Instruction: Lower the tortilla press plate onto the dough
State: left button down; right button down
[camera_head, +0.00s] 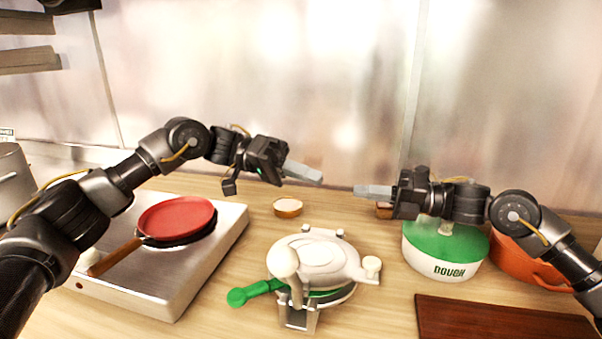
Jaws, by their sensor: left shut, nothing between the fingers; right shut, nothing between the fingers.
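The tortilla press (318,262) stands on the wooden counter at the centre front. Its pale round upper plate lies over the lower part, with a green handle (255,292) sticking out to the left and a cream knob standing near its front left. I cannot see any dough between the plates. My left gripper (318,178) is shut and empty, in the air above and behind the press. My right gripper (358,190) is shut and empty, in the air above and behind the press, a little to the right.
A steel hob (215,255) with a red pan (178,217) stands at the left. A small bowl (288,208) sits behind the press. A white pot marked DOUGH (445,268) with a green lid, an orange pot (535,262) and a dark red board (500,320) are at the right.

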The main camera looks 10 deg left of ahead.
pick_arm(q)
jog(key=shift+s+f, duration=0.25)
jog(key=shift+s, duration=0.2)
pick_arm(e)
jog(key=c, duration=2.1)
grip_release()
jog(key=shift+c, duration=0.2)
jog(key=o, duration=1.1)
jog(key=shift+c, duration=0.2)
jog(key=shift+d, duration=0.15)
